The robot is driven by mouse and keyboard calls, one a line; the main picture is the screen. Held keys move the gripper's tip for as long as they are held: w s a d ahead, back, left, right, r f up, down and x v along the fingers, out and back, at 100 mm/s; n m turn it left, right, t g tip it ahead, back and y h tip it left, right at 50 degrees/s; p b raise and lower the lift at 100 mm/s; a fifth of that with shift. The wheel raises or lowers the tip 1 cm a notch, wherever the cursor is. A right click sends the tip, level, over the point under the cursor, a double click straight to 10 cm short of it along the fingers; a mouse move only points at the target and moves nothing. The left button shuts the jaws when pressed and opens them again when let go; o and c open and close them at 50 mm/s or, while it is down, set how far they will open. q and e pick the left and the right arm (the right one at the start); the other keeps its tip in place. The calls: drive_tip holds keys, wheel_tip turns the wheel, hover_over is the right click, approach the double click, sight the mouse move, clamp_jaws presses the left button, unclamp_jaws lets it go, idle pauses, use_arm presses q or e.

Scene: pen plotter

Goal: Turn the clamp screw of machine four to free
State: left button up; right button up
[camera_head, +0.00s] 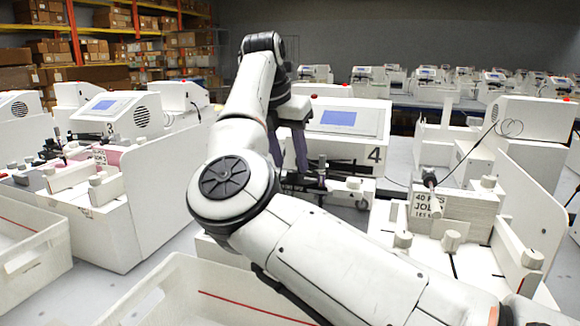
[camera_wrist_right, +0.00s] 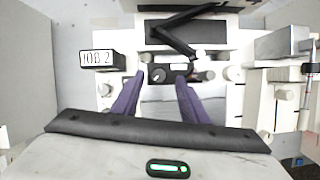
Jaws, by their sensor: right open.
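Machine four (camera_head: 345,118), a white box with a blue screen and a black 4, stands at the centre behind my right arm. My right gripper (camera_head: 291,168) points down over its front, with purple fingers apart. In the right wrist view the open gripper (camera_wrist_right: 159,78) has its fingertips on either side of a small round black knob (camera_wrist_right: 157,75) with a pale mark, which looks like the clamp screw. I cannot tell whether the fingers touch it. In the head view the knob is hidden behind the gripper. My left gripper is not in view.
A white bin (camera_head: 165,290) is in front. Machine three (camera_head: 115,115) stands left, and a plotter with a card stack (camera_head: 455,210) stands right.

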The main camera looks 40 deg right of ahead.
sight(292, 175)
drive_tip(key=shift+x, duration=1.15)
clamp_jaws()
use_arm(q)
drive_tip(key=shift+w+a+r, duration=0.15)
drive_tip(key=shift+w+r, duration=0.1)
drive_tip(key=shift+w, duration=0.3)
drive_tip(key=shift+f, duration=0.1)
